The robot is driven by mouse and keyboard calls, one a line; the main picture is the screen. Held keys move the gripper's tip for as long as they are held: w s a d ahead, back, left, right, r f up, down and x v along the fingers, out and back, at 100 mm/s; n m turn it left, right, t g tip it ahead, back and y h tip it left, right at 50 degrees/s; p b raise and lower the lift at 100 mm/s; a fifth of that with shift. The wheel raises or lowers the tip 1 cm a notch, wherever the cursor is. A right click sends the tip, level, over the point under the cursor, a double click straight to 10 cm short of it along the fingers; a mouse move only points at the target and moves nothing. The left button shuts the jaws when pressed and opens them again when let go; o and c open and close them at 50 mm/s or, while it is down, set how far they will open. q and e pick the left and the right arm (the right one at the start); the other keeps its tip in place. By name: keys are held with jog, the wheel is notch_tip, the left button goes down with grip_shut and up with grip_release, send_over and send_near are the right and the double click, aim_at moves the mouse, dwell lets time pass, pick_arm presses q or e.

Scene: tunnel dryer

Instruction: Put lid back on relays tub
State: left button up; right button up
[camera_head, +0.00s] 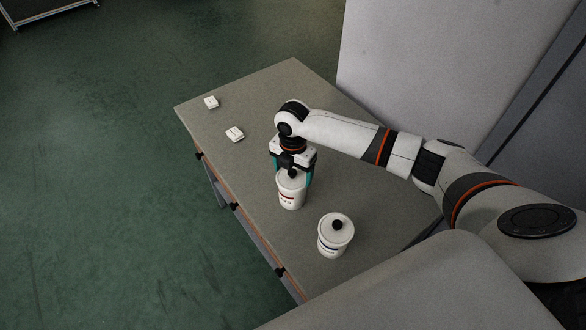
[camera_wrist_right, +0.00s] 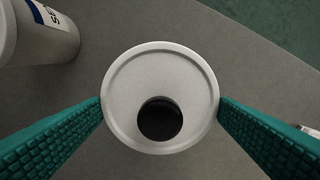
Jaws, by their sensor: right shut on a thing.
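My right gripper (camera_head: 293,179) points down over a white tub (camera_head: 291,198) with a dark red label too small to read. Its teal fingers are shut on a round white lid (camera_wrist_right: 128,92) with a black knob (camera_wrist_right: 160,119); one finger is at each side of the rim. In the head view the lid is at the top of this tub and looks level. I cannot tell whether it is fully seated. The wrist view hides the tub's body below the lid. My left gripper is not in view.
A second white tub (camera_head: 335,243) with a black-knobbed lid stands nearer me; its partial blue label shows in the wrist view (camera_wrist_right: 48,15). Two small white blocks (camera_head: 211,102) (camera_head: 235,134) lie toward the far left of the grey table (camera_head: 262,95). A large grey panel (camera_head: 430,80) stands behind.

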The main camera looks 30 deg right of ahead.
jog(key=shift+r+p, duration=0.1)
jog(key=shift+p, duration=0.5)
dwell(1.0)
jog(key=shift+f, duration=0.2)
dwell(0.9)
jog(key=shift+p, duration=0.45)
dwell(0.3)
jog(key=o, duration=0.9)
jog(key=shift+r+p, duration=3.45)
jog(key=shift+r, duration=0.05)
